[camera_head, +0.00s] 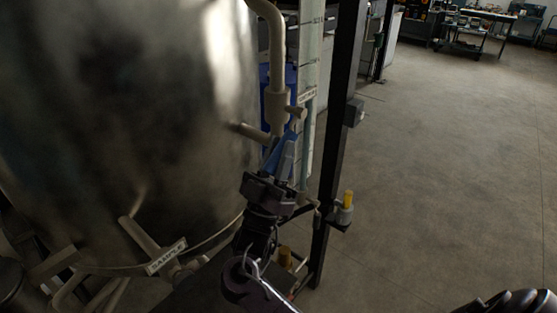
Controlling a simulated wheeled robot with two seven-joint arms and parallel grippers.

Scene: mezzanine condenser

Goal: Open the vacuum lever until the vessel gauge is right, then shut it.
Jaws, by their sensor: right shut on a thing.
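My right gripper (290,135) reaches up from the bottom centre, beside the large steel vessel (120,110). Its blue fingers are shut on a small valve lever (297,111) by the pale pipework; the fingers hide part of the lever. A small white label (307,97) is just above it, too small to read surely. A pale upright tube with scale marks (312,45) stands behind the lever, and I cannot read a level on it. No round dial shows. My left gripper is not in view.
A valve or pipe with a "SAMPLE" label (166,256) juts out at the lower left. A dark upright post (338,130) stands just right of my gripper, with a yellow-topped fitting (346,206) on it. Open floor (450,150) lies to the right.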

